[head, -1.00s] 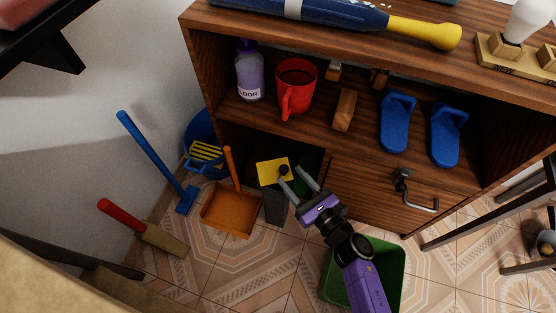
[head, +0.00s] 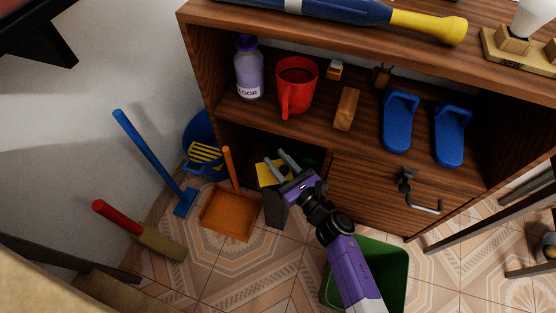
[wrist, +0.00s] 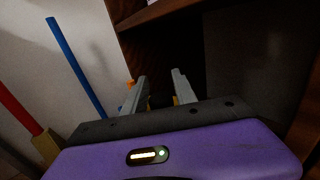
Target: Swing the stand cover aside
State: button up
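The yellow stand cover (head: 263,174) lies on top of a dark grey stand (head: 273,212) at the front of the cabinet's lower opening. My gripper (head: 275,156) reaches over the cover from the right and hides much of it. Its two grey fingers are open and apart. In the wrist view, the dark knob (wrist: 160,101) of the cover shows low between the fingers, with a bit of yellow beside it. Whether a finger touches the knob I cannot tell.
An orange dustpan (head: 228,213) stands close left of the stand, with a blue brush (head: 184,202) beyond it. A green bin (head: 396,270) is under my arm. The drawer handle (head: 424,205) sticks out at right. The cabinet shelf (head: 310,130) hangs above.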

grip_shut()
dwell(1.2)
